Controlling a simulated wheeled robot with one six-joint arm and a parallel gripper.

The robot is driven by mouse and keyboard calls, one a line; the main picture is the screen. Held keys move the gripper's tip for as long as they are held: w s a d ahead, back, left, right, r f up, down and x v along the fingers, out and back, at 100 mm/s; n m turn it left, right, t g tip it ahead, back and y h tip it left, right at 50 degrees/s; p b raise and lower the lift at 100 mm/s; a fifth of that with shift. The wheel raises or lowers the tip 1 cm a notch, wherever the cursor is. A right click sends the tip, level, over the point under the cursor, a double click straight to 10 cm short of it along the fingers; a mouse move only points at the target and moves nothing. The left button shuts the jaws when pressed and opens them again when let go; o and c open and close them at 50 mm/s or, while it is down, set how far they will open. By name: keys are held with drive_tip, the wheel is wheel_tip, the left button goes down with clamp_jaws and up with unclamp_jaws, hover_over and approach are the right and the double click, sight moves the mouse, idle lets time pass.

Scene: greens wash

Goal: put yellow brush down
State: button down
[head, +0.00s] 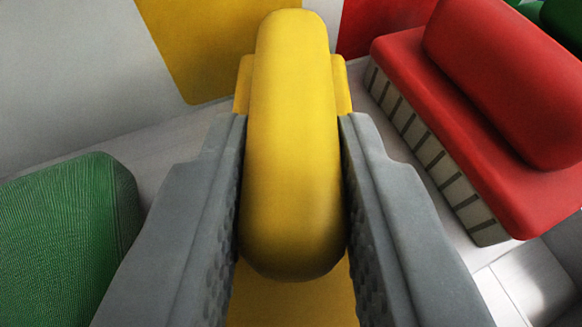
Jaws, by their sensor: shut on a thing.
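The yellow brush (292,150) fills the middle of the head view. It has a long rounded yellow handle on top and a wider yellow base that shows past the handle's far end and below its near end. My gripper (292,190) is shut on the handle, with one grey finger against each side. The brush's underside is hidden, so I cannot tell whether it touches the surface below.
A red brush (460,120) with pale bristles stands close on the right. A green object (70,240) is at the lower left. A yellow panel (205,50) and a red panel (375,25) are on the pale wall behind. A pale surface (175,145) shows between them.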

drive_tip(key=shift+f, duration=0.15)
drive_tip(key=c, duration=1.2)
unclamp_jaws()
drive_tip(key=shift+s+r, duration=0.2)
drive_tip(key=shift+r, duration=0.1)
drive_tip(key=d+v, duration=0.1)
drive_tip(key=v, duration=1)
drive_tip(key=shift+s+a, duration=0.3)
drive_tip(key=shift+a, duration=0.2)
